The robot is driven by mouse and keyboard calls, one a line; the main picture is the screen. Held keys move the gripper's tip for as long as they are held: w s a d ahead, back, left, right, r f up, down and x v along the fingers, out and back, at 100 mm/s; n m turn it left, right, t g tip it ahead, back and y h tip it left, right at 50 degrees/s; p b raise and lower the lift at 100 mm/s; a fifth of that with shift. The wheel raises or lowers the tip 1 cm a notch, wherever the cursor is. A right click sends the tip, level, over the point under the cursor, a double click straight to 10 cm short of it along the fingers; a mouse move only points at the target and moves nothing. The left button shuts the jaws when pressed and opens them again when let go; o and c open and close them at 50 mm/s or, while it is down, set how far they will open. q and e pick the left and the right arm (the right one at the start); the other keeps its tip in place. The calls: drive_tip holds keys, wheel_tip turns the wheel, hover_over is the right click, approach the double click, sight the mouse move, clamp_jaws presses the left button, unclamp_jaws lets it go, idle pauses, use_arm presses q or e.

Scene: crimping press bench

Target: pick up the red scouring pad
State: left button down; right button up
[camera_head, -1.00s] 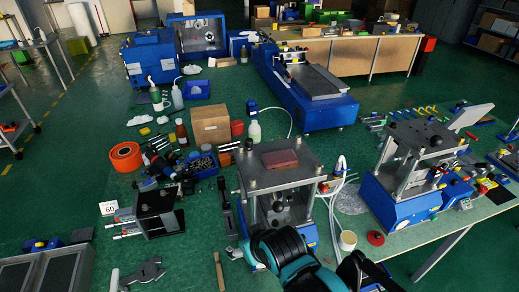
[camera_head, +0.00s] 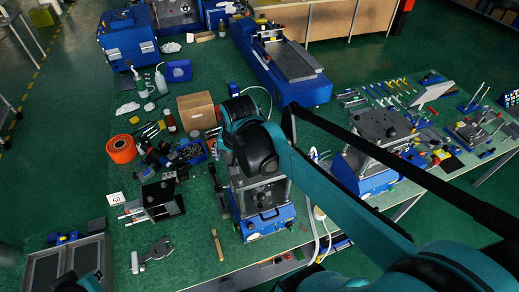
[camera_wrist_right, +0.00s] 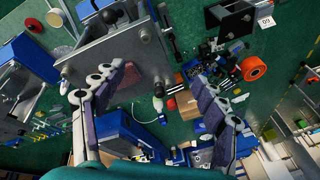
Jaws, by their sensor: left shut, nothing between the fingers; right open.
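The grey plate of a press (camera_wrist_right: 112,52) lies close to the left finger there. My left gripper (camera_head: 74,283) is shut and barely shows at the bottom left edge of the head view.
A cardboard box (camera_head: 197,110), an orange spool (camera_head: 121,149) and a blue parts bin (camera_head: 191,151) stand left of the press. A second press (camera_head: 378,138) is on the right. A wooden-handled tool (camera_head: 217,245) lies in front.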

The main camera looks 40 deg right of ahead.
drive_tip(key=w+d+f+m+g, duration=0.1)
drive_tip(key=w+d+m, duration=0.1)
drive_tip(key=d+m, duration=0.1)
drive_tip(key=w+d+f+m+g, duration=0.1)
drive_tip(key=d+f+m, duration=0.1)
drive_tip(key=d+m, duration=0.2)
drive_tip(key=w+d+f+m+g, duration=0.1)
drive_tip(key=w+d+f+m, duration=0.1)
drive_tip(key=d+m, duration=0.2)
drive_tip(key=shift+w+d+g+y, duration=0.15)
drive_tip(key=shift+w+d+y, duration=0.05)
drive_tip(key=shift+d, duration=0.35)
drive_tip(key=shift+w+d+g+y, duration=0.15)
drive_tip(key=shift+d+y, duration=0.05)
drive_tip(key=shift+d, duration=0.3)
drive_tip(key=shift+s+f, duration=0.1)
drive_tip(key=shift+f, duration=0.55)
drive_tip(key=f, duration=0.6)
drive_tip(key=shift+s+d+f, duration=0.25)
drive_tip(key=shift+d, duration=0.1)
drive_tip(key=c, duration=1)
drive_tip(key=shift+c, duration=0.2)
drive_tip(key=shift+r, duration=0.15)
